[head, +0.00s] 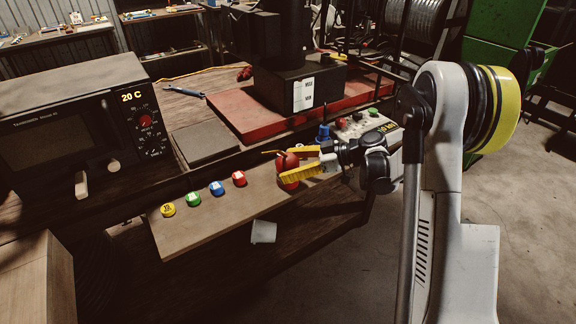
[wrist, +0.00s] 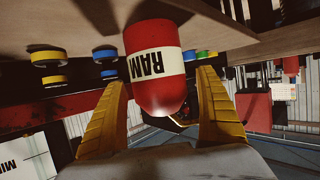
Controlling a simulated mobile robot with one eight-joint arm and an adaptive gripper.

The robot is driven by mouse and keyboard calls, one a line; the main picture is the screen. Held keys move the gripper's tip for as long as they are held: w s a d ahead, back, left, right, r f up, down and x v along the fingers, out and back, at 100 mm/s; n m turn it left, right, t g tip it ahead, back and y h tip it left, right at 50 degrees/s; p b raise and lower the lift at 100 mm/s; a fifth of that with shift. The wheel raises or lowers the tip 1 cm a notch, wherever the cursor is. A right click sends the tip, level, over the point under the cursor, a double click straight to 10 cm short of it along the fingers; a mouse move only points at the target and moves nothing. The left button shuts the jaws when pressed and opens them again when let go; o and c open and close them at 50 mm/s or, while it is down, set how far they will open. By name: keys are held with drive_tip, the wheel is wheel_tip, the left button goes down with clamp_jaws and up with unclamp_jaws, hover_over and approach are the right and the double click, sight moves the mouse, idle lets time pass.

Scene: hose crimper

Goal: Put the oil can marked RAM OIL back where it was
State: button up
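The red oil can (head: 288,162) with a thin yellow spout stands at the right part of the wooden board (head: 190,234). In the wrist view, which looks upside down, the can (wrist: 158,88) shows a white band reading RAM; the rest of its marking is turned out of sight. My gripper (head: 302,161) reaches in from the right, with its yellow fingers either side of the can. In the wrist view my gripper (wrist: 160,85) is open, with a narrow gap between each finger and the can.
Yellow (head: 168,210), green (head: 194,199), blue (head: 217,188) and red (head: 239,178) caps line the board left of the can. The red press base (head: 232,117) and a blue bottle (head: 323,134) are behind. An oven (head: 60,135) is left.

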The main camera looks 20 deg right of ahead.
drive_tip(key=shift+d+r, duration=0.1)
drive_tip(key=shift+r, duration=0.2)
drive_tip(key=p+v, duration=0.4)
drive_tip(key=v, duration=0.7)
drive_tip(key=w+a+r+m+t+h, duration=0.1)
drive_tip(key=w+a+r+t, duration=0.3)
drive_tip(key=r, duration=0.7)
drive_tip(key=w+d+r+m+t+h, duration=0.1)
drive_tip(key=w+r+t, duration=0.35)
drive_tip(key=r, duration=0.75)
drive_tip(key=s+d+r+m+t+h, duration=0.2)
drive_tip(key=s+r+m+t+h, duration=0.25)
drive_tip(key=r+t+h, duration=0.35)
drive_tip(key=s+d+f+m+g+h, duration=0.2)
drive_tip(key=s+f+m+g+h, duration=0.4)
drive_tip(key=s+m+g, duration=0.3)
drive_tip(key=s+a+f+n+g+y, duration=0.1)
drive_tip(key=s+a+f+g+y, duration=0.1)
drive_tip(key=s+a+f, duration=0.3)
drive_tip(key=s+a+f+n+g+y, duration=0.1)
drive_tip(key=s+a+f+g, duration=0.3)
drive_tip(key=s+f, duration=0.8)
drive_tip(key=s+a+n, duration=0.1)
drive_tip(key=s, duration=0.2)
drive_tip(key=shift+a+g+y, duration=0.2)
drive_tip(key=shift+g+y, duration=0.15)
drive_tip(key=shift+y, duration=0.05)
